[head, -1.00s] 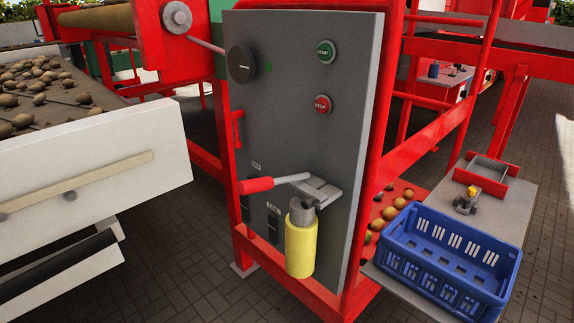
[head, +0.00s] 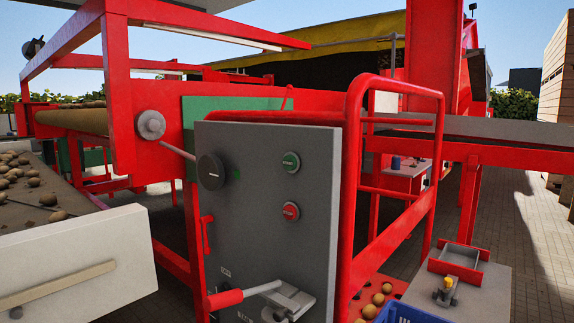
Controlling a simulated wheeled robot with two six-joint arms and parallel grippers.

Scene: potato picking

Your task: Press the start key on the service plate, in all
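The grey service plate (head: 255,225) stands upright on the red machine frame near the middle of the head view. The green start key (head: 291,162) is at its upper right, with the red stop key (head: 290,211) below it. A black round knob (head: 211,172) is at the plate's upper left. Neither of my grippers shows in this view, and nothing touches the start key.
A red tubular rail (head: 400,84) stands right of the plate. A white-sided potato conveyor (head: 80,255) is at the left. A side table (head: 485,290) and the rim of a blue crate (head: 400,312) are at the lower right. Paved floor (head: 530,240) is open at the far right.

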